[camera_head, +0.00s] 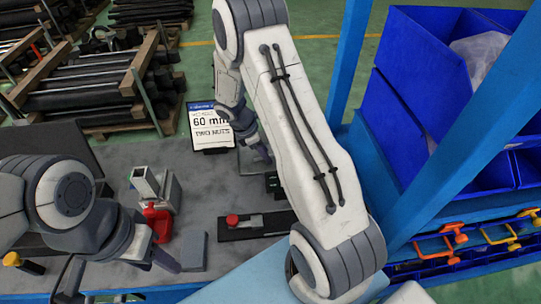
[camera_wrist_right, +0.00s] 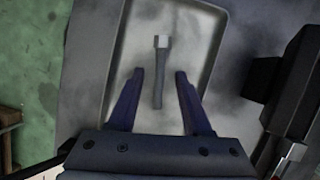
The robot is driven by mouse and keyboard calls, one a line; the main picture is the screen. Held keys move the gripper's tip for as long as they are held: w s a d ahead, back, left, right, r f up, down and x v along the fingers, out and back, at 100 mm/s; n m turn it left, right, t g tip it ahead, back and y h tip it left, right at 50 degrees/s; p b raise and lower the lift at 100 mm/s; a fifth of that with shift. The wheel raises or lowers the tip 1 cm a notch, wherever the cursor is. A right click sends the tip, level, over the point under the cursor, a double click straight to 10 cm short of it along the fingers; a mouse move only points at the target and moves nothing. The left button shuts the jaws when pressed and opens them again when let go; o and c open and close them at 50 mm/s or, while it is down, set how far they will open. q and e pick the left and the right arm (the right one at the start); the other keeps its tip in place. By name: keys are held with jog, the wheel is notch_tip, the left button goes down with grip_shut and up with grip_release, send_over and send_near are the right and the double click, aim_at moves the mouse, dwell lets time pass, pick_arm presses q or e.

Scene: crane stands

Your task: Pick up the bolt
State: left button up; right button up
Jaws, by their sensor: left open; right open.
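The bolt (camera_wrist_right: 159,82) lies in a shallow grey tray (camera_wrist_right: 212,55) in the right wrist view. It has a pale, short head at the far end and a dark shank pointing toward my gripper. My right gripper (camera_wrist_right: 159,72) is open, with one dark finger on each side of the bolt and gaps between; contact with the tray cannot be told. In the head view my right arm hides the bolt. My left gripper (camera_head: 118,274) is open at the lower left, apart from the bolt, its fingers partly hidden by its own wrist.
A sign reading 60 mm (camera_head: 211,128) stands at the bench's back edge. A grey metal block (camera_head: 155,188), a red clamp-like part (camera_head: 158,222) and a dark plate with a red knob (camera_head: 250,224) are on the bench. A blue post (camera_head: 352,55) and blue bins (camera_head: 425,85) stand right.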

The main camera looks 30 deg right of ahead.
jog(key=shift+f, duration=0.15)
grip_shut()
dwell(1.4)
